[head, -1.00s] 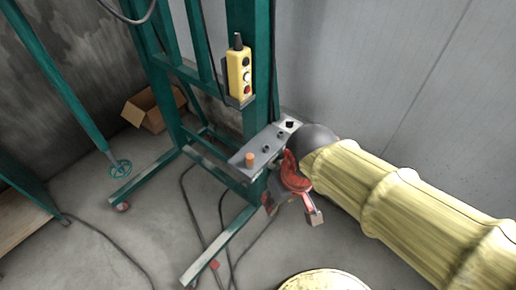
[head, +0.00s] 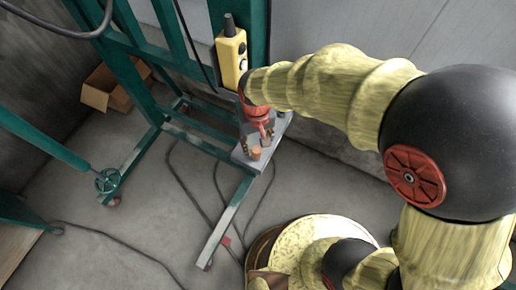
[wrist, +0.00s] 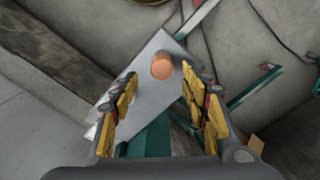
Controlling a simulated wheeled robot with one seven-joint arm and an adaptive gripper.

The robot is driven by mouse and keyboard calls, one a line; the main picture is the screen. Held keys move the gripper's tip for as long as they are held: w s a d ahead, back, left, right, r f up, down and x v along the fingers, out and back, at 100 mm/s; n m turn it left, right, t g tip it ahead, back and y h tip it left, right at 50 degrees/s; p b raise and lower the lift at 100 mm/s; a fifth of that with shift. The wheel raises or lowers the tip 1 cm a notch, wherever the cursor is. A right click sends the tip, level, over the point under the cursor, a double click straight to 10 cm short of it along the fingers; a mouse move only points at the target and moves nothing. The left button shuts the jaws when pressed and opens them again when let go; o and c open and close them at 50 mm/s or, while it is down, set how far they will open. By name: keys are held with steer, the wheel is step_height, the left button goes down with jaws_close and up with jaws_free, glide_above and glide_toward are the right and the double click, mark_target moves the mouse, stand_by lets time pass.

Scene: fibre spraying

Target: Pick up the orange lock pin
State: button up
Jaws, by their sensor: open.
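The orange lock pin (wrist: 162,66) stands on a grey metal plate (wrist: 158,45), seen nearly end-on in the wrist view. It also shows in the head view (head: 256,153), close below my gripper (head: 258,143). In the wrist view my gripper (wrist: 160,79) is open, with one yellow-padded finger on each side of the image. The pin appears between and slightly beyond the fingertips, nearer the right one. I see no contact with it. How far the fingertips are above the plate is hard to tell.
The plate sits on a green steel frame (head: 230,212). A yellow control box (head: 231,55) hangs on the frame close to my wrist. A cardboard box (head: 104,90) lies behind at left. Cables cross the floor. Bare concrete floor is open left of the frame.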

mark_target(257, 150)
steer(key=shift+w+f, duration=0.1)
steer(key=shift+f, duration=0.3)
steer(key=f, duration=0.4)
steer(key=shift+s+f+b, duration=0.3)
steer(key=shift+f+b, duration=0.1)
steer(key=c, duration=0.3)
jaws_close()
